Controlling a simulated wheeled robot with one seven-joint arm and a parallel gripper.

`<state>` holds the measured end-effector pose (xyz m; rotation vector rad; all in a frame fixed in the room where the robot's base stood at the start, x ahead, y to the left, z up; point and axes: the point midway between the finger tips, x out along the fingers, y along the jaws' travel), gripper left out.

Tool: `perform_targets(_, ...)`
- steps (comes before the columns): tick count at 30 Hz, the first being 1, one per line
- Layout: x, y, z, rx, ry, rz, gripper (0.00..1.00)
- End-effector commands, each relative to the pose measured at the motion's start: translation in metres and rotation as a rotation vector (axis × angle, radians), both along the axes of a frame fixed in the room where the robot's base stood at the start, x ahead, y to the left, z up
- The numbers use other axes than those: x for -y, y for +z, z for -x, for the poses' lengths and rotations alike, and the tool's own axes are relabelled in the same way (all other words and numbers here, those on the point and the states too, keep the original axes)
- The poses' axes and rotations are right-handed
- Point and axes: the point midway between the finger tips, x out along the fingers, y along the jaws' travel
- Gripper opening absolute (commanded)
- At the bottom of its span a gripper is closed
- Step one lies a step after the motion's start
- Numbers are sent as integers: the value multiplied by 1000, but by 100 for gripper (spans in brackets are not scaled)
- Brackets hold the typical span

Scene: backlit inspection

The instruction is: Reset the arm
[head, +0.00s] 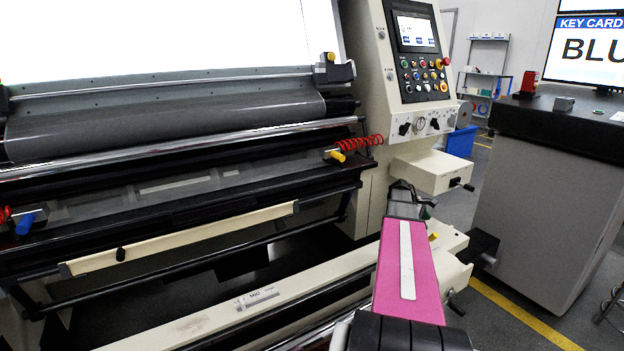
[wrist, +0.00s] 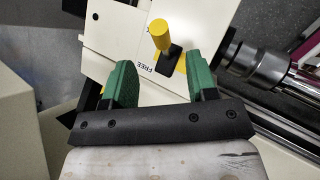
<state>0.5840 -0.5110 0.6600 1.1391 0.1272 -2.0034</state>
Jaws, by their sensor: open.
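My gripper (wrist: 160,62) shows in the wrist view with its two green fingers spread apart and nothing held between them. A yellow knob on a black lever (wrist: 163,40) stands just beyond the gap between the fingertips, on a cream panel (wrist: 118,28) marked "FREE". I cannot tell whether any finger touches the lever or panel. In the head view my pink arm reaches forward from the bottom toward the cream machine frame. Its far end lies low beside the machine, and the fingers cannot be made out there.
The large roller machine (head: 190,155) fills the left, with a backlit white panel above. Its button console (head: 425,75) rises behind my arm, above a cream box (head: 433,172). A dark-topped grey counter (head: 545,205) stands right. Floor with a yellow line (head: 525,318) is open between.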

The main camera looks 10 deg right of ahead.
Motion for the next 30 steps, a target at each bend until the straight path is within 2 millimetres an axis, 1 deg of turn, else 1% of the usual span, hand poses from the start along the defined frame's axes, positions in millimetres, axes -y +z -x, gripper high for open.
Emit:
perform_targets(2,-6,-2,0,9,-2,-4,53)
perform_targets(5,-31,-8,-1,44,-13,-19,53)
perform_targets(8,-75,-19,-3,109,-39,-51,53)
perform_targets(9,-97,-24,-3,141,-54,-68,53)
perform_targets(11,-129,-32,-3,190,-81,-96,53)
perform_targets(12,-151,-37,-2,221,-101,-115,53)
perform_targets(14,-182,-44,0,263,-132,-146,53)
perform_targets(15,-203,-48,2,289,-154,-167,53)
perform_targets(17,-234,-54,6,327,-188,-198,53)
perform_targets(18,-255,-58,9,350,-212,-221,53)
perform_targets(20,-285,-64,16,381,-250,-254,53)
perform_targets(21,-304,-67,21,401,-277,-276,53)
perform_targets(23,-334,-71,29,427,-320,-311,53)
perform_targets(24,-353,-73,35,441,-348,-333,53)
perform_targets(26,-381,-77,45,461,-393,-366,53)
perform_targets(27,-399,-79,52,472,-425,-388,53)
perform_targets(30,-440,-82,71,494,-503,-439,53)
